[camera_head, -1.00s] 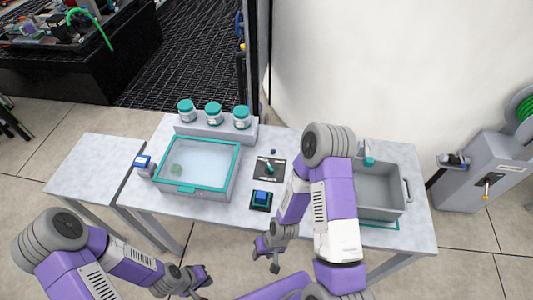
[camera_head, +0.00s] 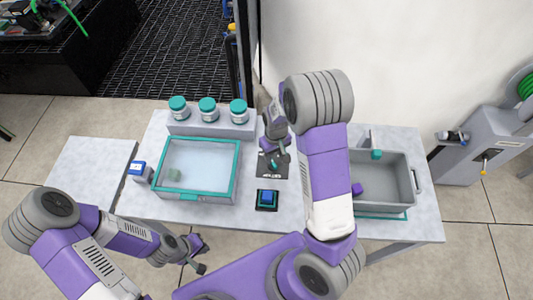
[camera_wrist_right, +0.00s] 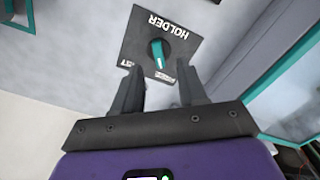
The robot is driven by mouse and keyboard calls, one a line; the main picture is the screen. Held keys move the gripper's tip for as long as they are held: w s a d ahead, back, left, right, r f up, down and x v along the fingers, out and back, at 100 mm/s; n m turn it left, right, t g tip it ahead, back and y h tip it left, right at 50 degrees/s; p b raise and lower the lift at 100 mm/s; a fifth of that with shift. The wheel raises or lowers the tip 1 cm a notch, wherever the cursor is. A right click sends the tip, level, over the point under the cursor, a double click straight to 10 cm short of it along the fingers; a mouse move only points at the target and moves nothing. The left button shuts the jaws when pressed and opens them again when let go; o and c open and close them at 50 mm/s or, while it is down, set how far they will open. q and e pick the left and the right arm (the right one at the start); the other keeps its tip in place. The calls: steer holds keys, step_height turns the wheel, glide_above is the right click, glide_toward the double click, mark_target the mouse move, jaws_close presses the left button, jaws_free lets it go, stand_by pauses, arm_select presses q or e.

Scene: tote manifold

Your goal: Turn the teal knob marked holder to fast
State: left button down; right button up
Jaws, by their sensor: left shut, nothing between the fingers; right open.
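The teal knob (camera_wrist_right: 159,54) sits on a dark square plate (camera_wrist_right: 137,45) marked HOLDER, ahead of and between my right fingertips in the right wrist view. A white line shows on the knob; the other label on the plate is partly hidden. In the head view the knob (camera_head: 274,164) and its plate (camera_head: 266,174) lie on the table between the clear box and the grey bin. My right gripper (camera_wrist_right: 162,85) is open, above the plate and apart from the knob. My left gripper (camera_head: 200,255) is shut and empty off the table's front edge.
A teal-rimmed clear box (camera_head: 238,172) stands left of the plate. A blue button on a dark base (camera_head: 267,208) is in front. Three teal-lidded jars (camera_head: 208,110) stand on a grey block behind. A grey bin (camera_head: 413,160) is at right.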

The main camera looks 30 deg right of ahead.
mark_target(274, 164)
steer(key=shift+w+d+f, duration=0.15)
steer(key=shift+w, duration=0.35)
steer(key=shift+w+f, duration=0.15)
steer(key=shift+f, duration=0.2)
steer(key=f, duration=0.1)
steer(key=f+b, duration=0.1)
steer(key=f, duration=0.3)
steer(key=shift+s, duration=0.3)
steer(key=shift+f+b, duration=0.3)
steer(key=shift+f, duration=0.3)
arm_select(q)
steer(key=shift+w+f, duration=0.25)
steer(key=shift+f, duration=0.75)
arm_select(e)
jaws_close()
